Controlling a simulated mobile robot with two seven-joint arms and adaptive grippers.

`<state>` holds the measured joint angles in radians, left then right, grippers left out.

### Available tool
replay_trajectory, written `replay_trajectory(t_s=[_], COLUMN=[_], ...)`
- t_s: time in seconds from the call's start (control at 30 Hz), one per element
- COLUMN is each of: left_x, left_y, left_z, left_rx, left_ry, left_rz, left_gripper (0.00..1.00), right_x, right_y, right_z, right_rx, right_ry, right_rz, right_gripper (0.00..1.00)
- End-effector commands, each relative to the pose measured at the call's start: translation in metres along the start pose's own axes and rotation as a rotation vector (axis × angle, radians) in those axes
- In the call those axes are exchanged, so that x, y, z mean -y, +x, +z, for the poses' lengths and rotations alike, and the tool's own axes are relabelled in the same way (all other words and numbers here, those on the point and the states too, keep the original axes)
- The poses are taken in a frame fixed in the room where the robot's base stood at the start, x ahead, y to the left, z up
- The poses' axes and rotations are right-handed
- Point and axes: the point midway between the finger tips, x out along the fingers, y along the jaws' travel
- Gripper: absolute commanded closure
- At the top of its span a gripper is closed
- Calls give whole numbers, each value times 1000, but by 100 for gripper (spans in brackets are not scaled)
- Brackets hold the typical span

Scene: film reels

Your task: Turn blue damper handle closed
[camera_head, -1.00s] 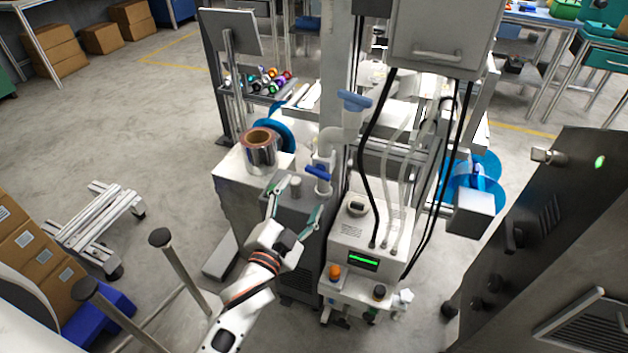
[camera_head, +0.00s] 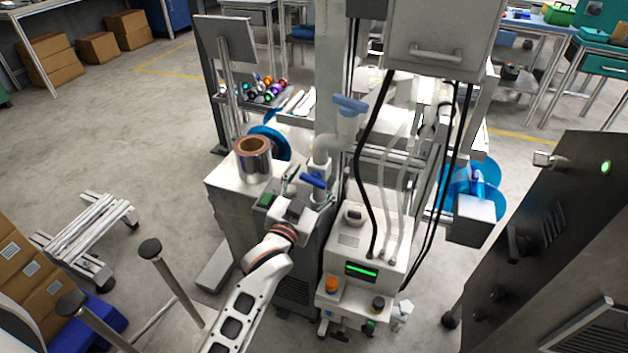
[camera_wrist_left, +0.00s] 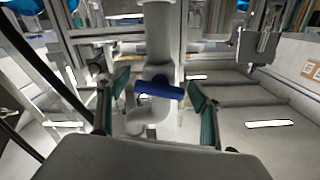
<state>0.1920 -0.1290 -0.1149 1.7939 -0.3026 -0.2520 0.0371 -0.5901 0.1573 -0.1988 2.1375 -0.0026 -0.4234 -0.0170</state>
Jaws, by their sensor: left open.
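A blue damper handle (camera_head: 313,180) sits crosswise on a white pipe fitting beside the grey column. My left gripper (camera_head: 309,190) is open right at this handle, one finger on each side of it. In the left wrist view the blue handle (camera_wrist_left: 158,90) lies crosswise between the two open green-padded fingers (camera_wrist_left: 158,98), with visible gaps at both ends. The gripper is not closed on it. A second blue handle (camera_head: 350,104) sits higher on the same white pipework. My right gripper is out of view.
A copper-coloured reel (camera_head: 254,160) stands on the cabinet left of the pipe. A white machine (camera_head: 366,240) with a green display and black cables stands close on the right. A dark cabinet (camera_head: 560,240) fills the far right. Open floor lies to the left.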

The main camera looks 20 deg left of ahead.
Motion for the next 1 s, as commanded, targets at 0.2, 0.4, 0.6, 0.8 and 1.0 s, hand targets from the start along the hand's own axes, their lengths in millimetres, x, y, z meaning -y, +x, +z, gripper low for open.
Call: replay_trajectory(t_s=[0.2, 0.4, 0.6, 0.8, 1.0], left_x=[0, 0, 1, 2, 0], left_y=[1, 1, 1, 2, 1], left_z=[-1, 0, -4, -9, -2], left_rx=[-1, -1, -3, -7, -2], left_ry=[1, 1, -25, -190, -271], left_rz=[0, 0, -1, -1, -1], left_gripper=[35, 74, 74, 74, 74], right_x=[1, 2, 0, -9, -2], right_y=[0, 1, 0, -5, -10], right_z=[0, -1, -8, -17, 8], right_rx=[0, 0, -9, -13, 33], right_ry=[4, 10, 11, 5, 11], right_rz=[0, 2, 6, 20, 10], right_gripper=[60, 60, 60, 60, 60])
